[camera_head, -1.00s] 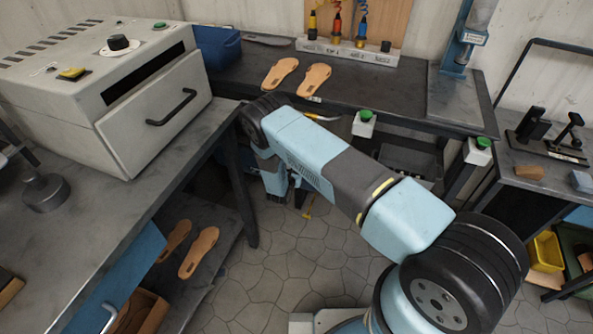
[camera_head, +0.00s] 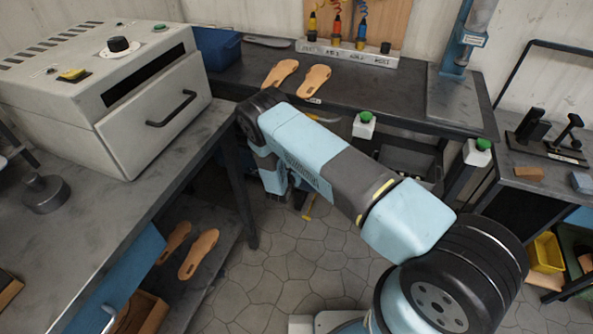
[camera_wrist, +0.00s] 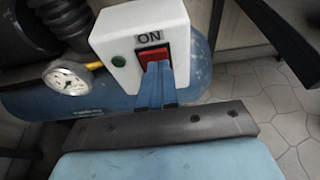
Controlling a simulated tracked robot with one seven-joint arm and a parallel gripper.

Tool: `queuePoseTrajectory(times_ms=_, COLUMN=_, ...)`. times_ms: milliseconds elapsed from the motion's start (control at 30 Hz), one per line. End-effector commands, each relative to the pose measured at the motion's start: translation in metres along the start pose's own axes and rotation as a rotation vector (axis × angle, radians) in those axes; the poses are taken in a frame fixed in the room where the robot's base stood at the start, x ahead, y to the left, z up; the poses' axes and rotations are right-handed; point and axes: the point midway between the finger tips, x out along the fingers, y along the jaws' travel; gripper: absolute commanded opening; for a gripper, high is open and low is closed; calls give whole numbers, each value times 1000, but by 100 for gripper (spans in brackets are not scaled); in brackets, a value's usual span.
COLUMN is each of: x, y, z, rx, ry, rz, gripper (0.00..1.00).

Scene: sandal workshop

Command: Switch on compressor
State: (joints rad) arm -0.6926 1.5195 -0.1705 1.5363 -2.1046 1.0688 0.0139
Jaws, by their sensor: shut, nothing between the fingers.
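The compressor shows in the wrist view as a blue tank (camera_wrist: 100,98) with a pressure gauge (camera_wrist: 66,80) on its left. On it sits a white switch box (camera_wrist: 120,30) marked ON, with a red rocker switch (camera_wrist: 148,54) and a small green lamp (camera_wrist: 118,61). My gripper (camera_wrist: 158,66) is shut and empty. Its fingertips are at the red switch and cover its middle and lower part. I cannot tell whether they press it. In the head view my arm reaches down beside the bench, and the compressor and gripper are hidden there.
A beige oven (camera_head: 120,80) stands on the left bench (camera_head: 100,215). The back bench (camera_head: 400,95) carries a pair of tan soles (camera_head: 313,80). Two green buttons on white boxes (camera_head: 363,127) (camera_head: 477,153) are at its front edge. Tiled floor (camera_head: 280,260) is open between the benches.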

Motion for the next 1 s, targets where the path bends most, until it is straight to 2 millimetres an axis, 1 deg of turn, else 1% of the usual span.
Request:
queuePoseTrajectory(times_ms=33, x=-1, y=1, z=6, rx=3, ry=-10, rz=0, gripper=0)
queuePoseTrajectory(times_ms=167, x=-18, y=2, z=4, rx=0, ry=-1, rz=-2, gripper=0)
queuePoseTrajectory(times_ms=233, x=-29, y=2, z=4, rx=-1, ry=3, rz=-2, gripper=0)
queuePoseTrajectory(times_ms=500, x=-84, y=2, z=4, rx=-2, ry=8, rz=-2, gripper=0)
queuePoseTrajectory(times_ms=633, x=-104, y=2, z=5, rx=-3, ry=9, rz=-2, gripper=0)
queuePoseTrajectory(times_ms=800, x=-120, y=1, z=5, rx=-2, ry=9, rz=-4, gripper=0)
queuePoseTrajectory(times_ms=1000, x=-126, y=1, z=5, rx=-2, ry=9, rz=-4, gripper=0)
